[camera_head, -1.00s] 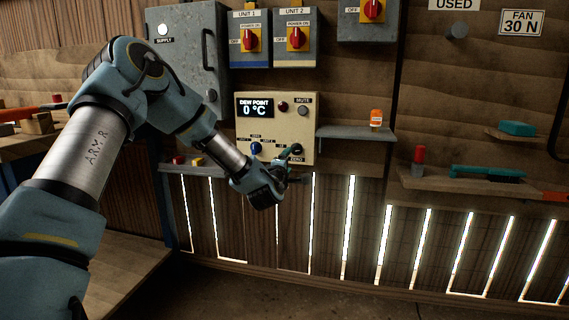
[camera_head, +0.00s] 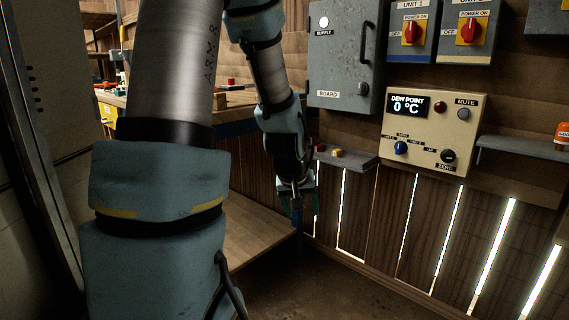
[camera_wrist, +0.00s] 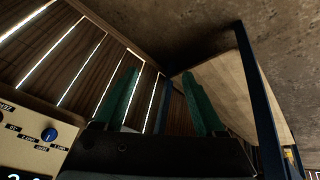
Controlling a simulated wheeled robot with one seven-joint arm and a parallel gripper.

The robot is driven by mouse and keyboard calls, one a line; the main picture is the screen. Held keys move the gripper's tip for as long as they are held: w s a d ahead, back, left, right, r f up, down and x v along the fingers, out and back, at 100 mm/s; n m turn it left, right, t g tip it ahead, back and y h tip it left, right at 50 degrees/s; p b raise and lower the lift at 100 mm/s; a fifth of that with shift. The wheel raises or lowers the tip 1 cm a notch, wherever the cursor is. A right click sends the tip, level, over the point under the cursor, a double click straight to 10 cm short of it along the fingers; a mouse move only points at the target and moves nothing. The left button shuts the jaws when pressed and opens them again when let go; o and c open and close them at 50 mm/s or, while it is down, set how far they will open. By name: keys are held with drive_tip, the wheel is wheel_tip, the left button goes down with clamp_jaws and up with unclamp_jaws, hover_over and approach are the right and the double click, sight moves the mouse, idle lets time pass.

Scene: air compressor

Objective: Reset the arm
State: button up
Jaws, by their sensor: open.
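My gripper (camera_head: 298,205) hangs low in the head view, left of the dew point panel and in front of the slatted wall, pointing down. In the wrist view my gripper (camera_wrist: 160,95) shows two green fingers spread apart with nothing between them. The beige dew point panel (camera_head: 432,130) reads 0 °C and carries a blue knob (camera_head: 400,148) and a black ZERO knob (camera_head: 448,156). My gripper is apart from the panel. The panel and blue knob (camera_wrist: 49,134) also show at the lower left of the wrist view.
A small shelf (camera_head: 350,161) with red and yellow buttons is right of my gripper. A grey supply cabinet (camera_head: 343,60) and red switches (camera_head: 412,32) are above. A wooden bench (camera_head: 250,225) stands at the left. Another shelf (camera_head: 520,148) holds an orange bottle (camera_head: 562,134).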

drive_tip(key=s+a+g+y, duration=0.2)
drive_tip(key=s+a+g, duration=0.1)
drive_tip(key=s+a, duration=0.85)
wheel_tip(320, 180, up, 23)
drive_tip(key=p, duration=2.2)
drive_tip(key=shift+d+m, duration=0.25)
drive_tip(key=shift+m, duration=0.05)
drive_tip(key=shift+s+f, duration=0.1)
drive_tip(key=shift+f, duration=0.05)
idle(1.1)
